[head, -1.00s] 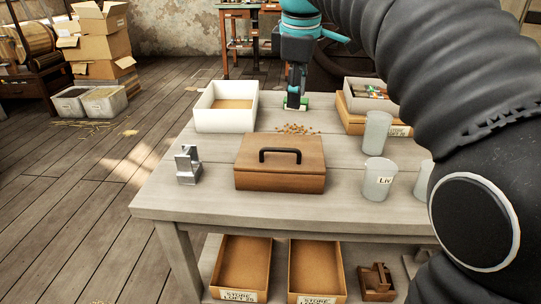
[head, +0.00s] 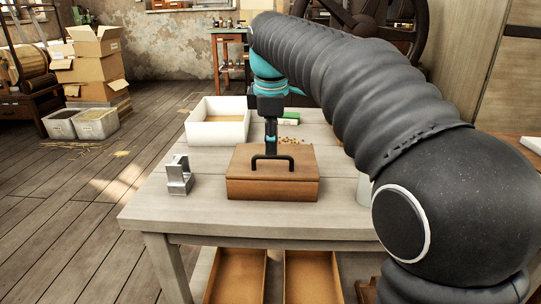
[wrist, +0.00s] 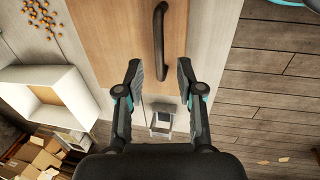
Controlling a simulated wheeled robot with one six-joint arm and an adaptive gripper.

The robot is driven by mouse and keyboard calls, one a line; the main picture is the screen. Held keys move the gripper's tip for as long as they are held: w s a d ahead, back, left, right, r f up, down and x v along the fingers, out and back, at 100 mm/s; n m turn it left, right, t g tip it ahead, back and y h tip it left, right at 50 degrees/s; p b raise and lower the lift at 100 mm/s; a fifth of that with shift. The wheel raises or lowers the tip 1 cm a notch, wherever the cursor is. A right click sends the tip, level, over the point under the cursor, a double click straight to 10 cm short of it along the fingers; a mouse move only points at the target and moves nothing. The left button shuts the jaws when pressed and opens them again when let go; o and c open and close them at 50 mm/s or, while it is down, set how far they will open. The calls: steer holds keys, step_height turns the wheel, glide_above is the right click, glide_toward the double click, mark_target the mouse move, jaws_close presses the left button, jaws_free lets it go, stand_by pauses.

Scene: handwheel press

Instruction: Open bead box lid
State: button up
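The brown wooden bead box (head: 297,189) sits closed on the table, with a black arched handle (head: 287,167) on its lid. In the wrist view the lid (wrist: 110,40) and the dark handle (wrist: 160,42) are at the top, beyond the fingertips. My gripper (head: 271,150) points down over the far part of the lid, behind the handle in the head view. In the wrist view my gripper (wrist: 158,68) has its two fingers spread apart with nothing between them. Whether the fingertips touch the lid cannot be told.
A white open tray (head: 218,132) stands behind the box to the left, with loose beads (head: 292,141) nearby. A grey metal bracket (head: 180,177) stands left of the box. A cup (head: 364,189) is partly hidden by my arm. The table's front left (head: 165,212) is clear.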

mark_target(272, 157)
steer(key=shift+w+f, duration=0.15)
steer(key=shift+f, duration=0.65)
steer(key=shift+w+f, duration=0.15)
steer(key=shift+f, duration=0.65)
jaws_close()
steer(key=shift+a, duration=0.15)
steer(key=shift+r, duration=0.2)
